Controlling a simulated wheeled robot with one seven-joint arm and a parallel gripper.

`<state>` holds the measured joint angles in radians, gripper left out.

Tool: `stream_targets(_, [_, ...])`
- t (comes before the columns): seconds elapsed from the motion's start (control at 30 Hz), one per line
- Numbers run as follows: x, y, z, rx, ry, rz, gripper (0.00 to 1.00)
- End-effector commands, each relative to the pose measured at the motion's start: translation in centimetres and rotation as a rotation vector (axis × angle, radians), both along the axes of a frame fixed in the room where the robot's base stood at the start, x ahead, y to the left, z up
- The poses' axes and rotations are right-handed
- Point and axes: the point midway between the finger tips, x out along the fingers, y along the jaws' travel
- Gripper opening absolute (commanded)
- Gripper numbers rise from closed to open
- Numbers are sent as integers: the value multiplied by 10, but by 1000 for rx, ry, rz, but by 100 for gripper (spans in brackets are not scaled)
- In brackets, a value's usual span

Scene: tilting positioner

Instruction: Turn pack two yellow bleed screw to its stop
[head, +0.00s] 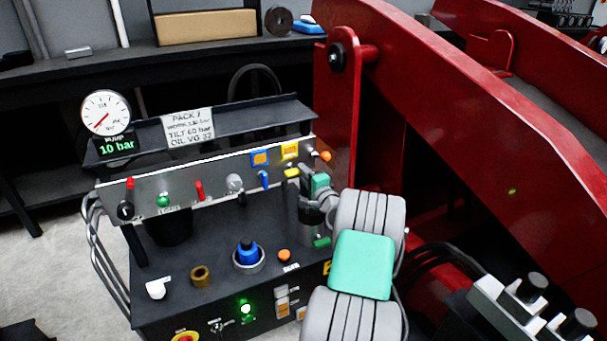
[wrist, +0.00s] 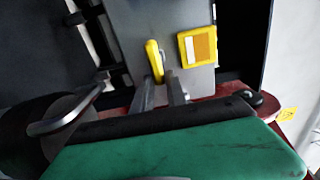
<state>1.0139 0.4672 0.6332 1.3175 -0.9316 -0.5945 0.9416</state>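The yellow bleed screw (wrist: 154,60) shows in the wrist view as a yellow lever on the grey panel. The two grey fingers of my gripper (wrist: 161,88) point at the screw's lower end and stand apart. The lower end shows between the tips, with a gap visible, and I cannot tell whether they touch it. My arm partly hides the fingers in the head view.
A yellow-framed tag (wrist: 197,47) is right of the screw. A blue lever (head: 264,179), a red lever (head: 199,191) and an orange knob (head: 325,156) share the panel. A gauge (head: 106,112) stands above a 10 bar display. The red tilting frame (head: 450,80) rises close behind my arm.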

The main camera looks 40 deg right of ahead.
Motion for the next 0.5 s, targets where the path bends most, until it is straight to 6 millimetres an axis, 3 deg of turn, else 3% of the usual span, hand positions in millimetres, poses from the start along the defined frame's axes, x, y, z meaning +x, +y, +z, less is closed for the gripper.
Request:
stream_targets(0.2, [0, 0, 0, -1, 0, 0, 35])
stream_targets(0.5, [-6, 1, 1, -1, 0, 0, 35])
